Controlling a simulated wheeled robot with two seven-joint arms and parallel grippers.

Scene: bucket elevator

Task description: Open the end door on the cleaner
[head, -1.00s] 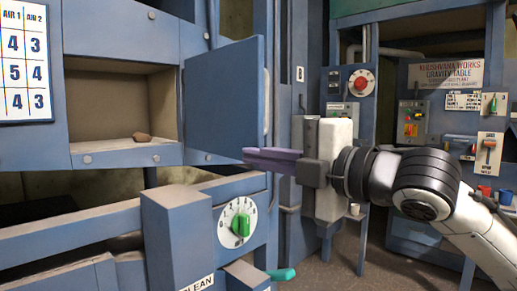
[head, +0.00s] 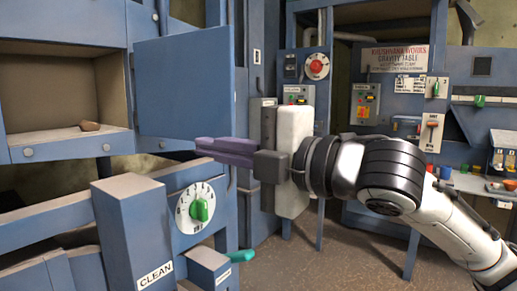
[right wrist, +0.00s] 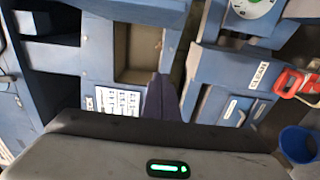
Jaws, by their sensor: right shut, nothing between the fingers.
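The end door (head: 184,86) is a flat blue panel on the cleaner, left of centre in the head view. It stands swung out beside the open compartment (head: 65,80), whose bare inside shows a small brown lump (head: 90,126). My right gripper (head: 200,149) has purple fingers, shut and empty, just below the door's lower right part. I cannot tell whether they touch the door. In the right wrist view the shut fingers (right wrist: 161,98) point toward the cleaner's compartment (right wrist: 137,50). My left gripper is not in view.
Below the door are a dial with a green knob (head: 200,207), a box labelled CLEAN (head: 154,274) and a teal handle (head: 240,256). A red knob panel (head: 317,66) and the gravity table cabinet stand to the right. Open floor (head: 310,262) lies in front.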

